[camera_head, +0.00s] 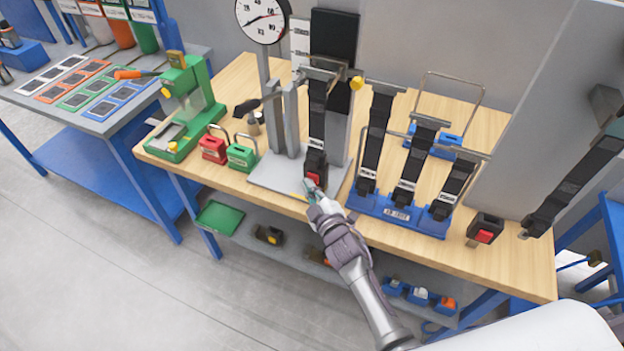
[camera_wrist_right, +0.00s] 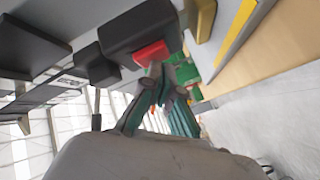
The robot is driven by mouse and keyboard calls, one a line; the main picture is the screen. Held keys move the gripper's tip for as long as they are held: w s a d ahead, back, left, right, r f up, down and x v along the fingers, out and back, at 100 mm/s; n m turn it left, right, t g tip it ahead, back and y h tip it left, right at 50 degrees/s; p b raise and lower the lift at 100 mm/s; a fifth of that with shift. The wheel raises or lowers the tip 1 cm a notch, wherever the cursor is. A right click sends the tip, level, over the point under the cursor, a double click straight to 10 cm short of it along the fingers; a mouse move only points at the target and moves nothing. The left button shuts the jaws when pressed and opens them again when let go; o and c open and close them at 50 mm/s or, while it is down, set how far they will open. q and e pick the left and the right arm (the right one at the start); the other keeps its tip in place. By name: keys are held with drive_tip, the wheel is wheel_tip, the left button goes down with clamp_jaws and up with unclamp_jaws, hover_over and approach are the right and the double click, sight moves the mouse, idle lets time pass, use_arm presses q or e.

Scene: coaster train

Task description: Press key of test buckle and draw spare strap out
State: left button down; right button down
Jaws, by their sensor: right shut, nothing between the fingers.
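The test buckle (camera_head: 314,168) is a black block with a red key (camera_head: 313,180), at the lower end of a black strap (camera_head: 318,110) that hangs on the grey test stand. In the right wrist view the red key (camera_wrist_right: 151,53) sits in the black buckle (camera_wrist_right: 140,28). My right gripper (camera_head: 311,187) is shut and empty, its fingertips at the red key; in the wrist view the tips (camera_wrist_right: 165,75) overlap the key's lower edge. Whether they touch or push it I cannot tell. My left gripper is not in view.
A blue rack (camera_head: 398,214) with several black straps stands right of the stand. Another red-keyed buckle (camera_head: 485,230) lies near the right table end. Red (camera_head: 213,149) and green (camera_head: 242,156) padlocks and a green press (camera_head: 185,110) stand left. The floor in front is clear.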

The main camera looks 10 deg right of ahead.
drive_tip(key=shift+w+d, duration=0.2)
drive_tip(key=shift+w, duration=0.05)
idle(0.4)
drive_tip(key=shift+s+a, duration=0.55)
drive_tip(key=shift+s, duration=0.2)
drive_tip(key=shift+s+a, duration=0.75)
drive_tip(key=shift+s, duration=0.3)
drive_tip(key=shift+s+a, duration=0.75)
drive_tip(key=shift+s, duration=0.25)
drive_tip(key=shift+a, duration=0.1)
drive_tip(key=shift+f, duration=0.1)
